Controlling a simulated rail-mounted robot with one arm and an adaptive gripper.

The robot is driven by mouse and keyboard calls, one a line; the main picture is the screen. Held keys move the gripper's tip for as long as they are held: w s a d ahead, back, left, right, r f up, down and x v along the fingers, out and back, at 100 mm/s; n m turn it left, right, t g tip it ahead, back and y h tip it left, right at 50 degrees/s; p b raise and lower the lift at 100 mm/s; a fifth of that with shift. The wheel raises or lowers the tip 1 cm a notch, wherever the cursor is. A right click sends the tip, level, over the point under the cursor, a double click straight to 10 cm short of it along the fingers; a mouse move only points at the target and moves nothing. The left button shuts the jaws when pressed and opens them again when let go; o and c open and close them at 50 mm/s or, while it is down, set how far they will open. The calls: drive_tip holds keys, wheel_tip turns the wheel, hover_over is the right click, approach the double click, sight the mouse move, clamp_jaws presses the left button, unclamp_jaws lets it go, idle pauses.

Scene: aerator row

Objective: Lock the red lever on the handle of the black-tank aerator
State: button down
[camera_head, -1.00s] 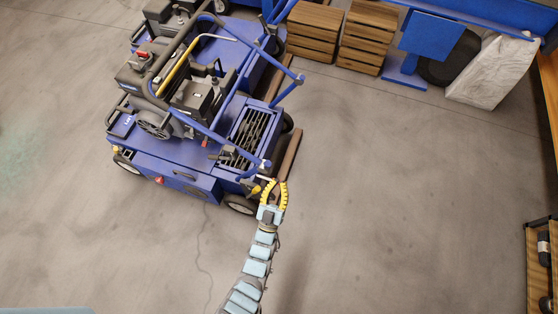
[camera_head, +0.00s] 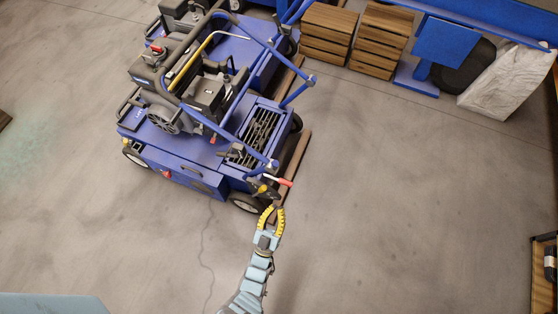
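The blue aerator (camera_head: 205,165) in front carries a black engine and a black tank (camera_head: 211,92). Its blue handle (camera_head: 262,156) slopes down to the right, towards me. The red lever (camera_head: 287,183) shows at the near end of the handle and sticks out to the right. My gripper (camera_head: 275,208), with yellow fingers, is just below and left of the lever in the picture. A small gap shows between the fingers and the lever. The fingers are apart at their bases and converge towards the tips. Whether the tips meet is too small to tell.
A second blue machine (camera_head: 240,50) stands close behind. A brown beam (camera_head: 299,155) lies along the aerator's right side. Wooden crates (camera_head: 325,35) and a white sack (camera_head: 502,82) stand at the back. The floor (camera_head: 410,210) to the right is clear.

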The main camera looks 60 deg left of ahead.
drive_tip(key=shift+s+d+f, duration=0.15)
drive_tip(key=shift+s+d, duration=0.1)
drive_tip(key=shift+s, duration=0.05)
idle(0.6)
